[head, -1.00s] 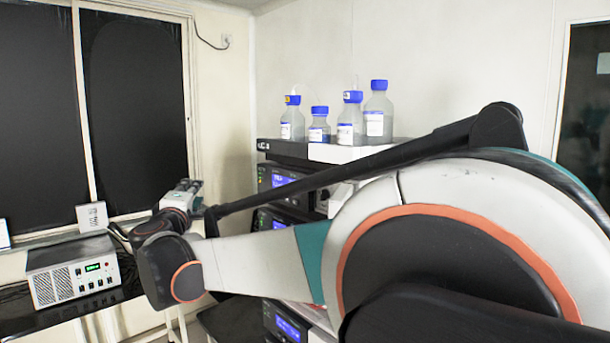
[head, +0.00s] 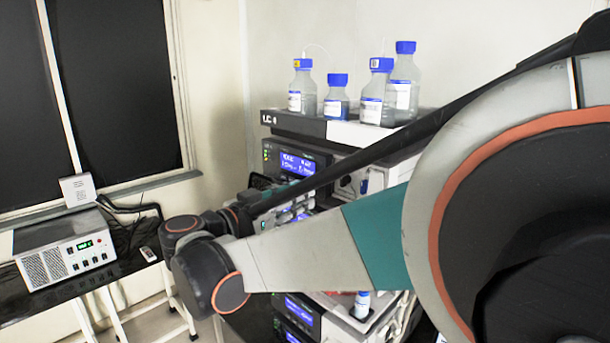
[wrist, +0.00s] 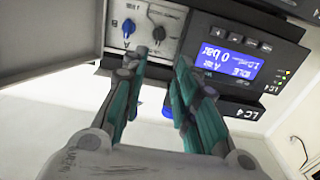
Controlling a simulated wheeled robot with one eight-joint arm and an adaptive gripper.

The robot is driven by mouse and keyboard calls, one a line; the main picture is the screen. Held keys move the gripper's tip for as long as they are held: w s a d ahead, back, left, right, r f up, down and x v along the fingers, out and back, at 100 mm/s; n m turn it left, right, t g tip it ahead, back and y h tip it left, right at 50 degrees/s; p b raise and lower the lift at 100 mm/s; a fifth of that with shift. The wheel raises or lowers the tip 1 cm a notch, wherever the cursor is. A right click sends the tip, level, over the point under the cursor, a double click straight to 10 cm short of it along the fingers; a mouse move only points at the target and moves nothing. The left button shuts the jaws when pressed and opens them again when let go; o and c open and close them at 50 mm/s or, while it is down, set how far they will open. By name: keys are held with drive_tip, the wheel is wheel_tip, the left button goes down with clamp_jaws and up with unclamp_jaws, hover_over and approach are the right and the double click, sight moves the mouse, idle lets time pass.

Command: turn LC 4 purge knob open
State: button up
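The LC 4 module (wrist: 233,97) shows upside down in the wrist view, with its lit blue screen (wrist: 230,65) at right. A panel left of the screen carries a blue knob (wrist: 128,28) and, beside it, a dark round knob (wrist: 157,33). I cannot read which is the purge knob. My gripper (wrist: 161,62) is open, its two fingers apart and pointing at this panel. The fingertips lie just below the dark knob in the picture, and I see nothing held. In the head view my arm hides much of the module stack.
Several blue-capped bottles (head: 337,98) stand on top of the stack. A pale open door or panel (wrist: 50,40) lies left of the knobs in the wrist view. A white-fronted instrument box (head: 68,252) sits on the dark bench at left.

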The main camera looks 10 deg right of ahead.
drive_tip(key=p+x, duration=0.1)
drive_tip(key=x, duration=1.2)
drive_tip(key=shift+w+d, duration=0.1)
drive_tip(key=shift+d, duration=0.2)
clamp_jaws()
